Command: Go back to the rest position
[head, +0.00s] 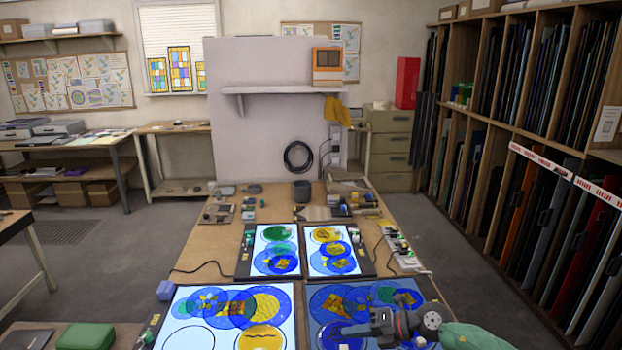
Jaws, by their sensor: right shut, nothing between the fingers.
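My right gripper (348,329) comes in from the lower right, over the near right light panel (318,310). It is shut and empty. The panel carries glass pieces in blue, green and orange, and my gripper and wrist hide part of it. Whether the fingertips touch the glass cannot be told. My left gripper is out of view.
The near left light panel (188,305) holds overlapping coloured discs. Two smaller lit panels stand behind, left (247,240) and right (312,238). A power strip (405,255) lies at the workbench's right edge. Small tools crowd the back. A glass rack (500,170) stands right.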

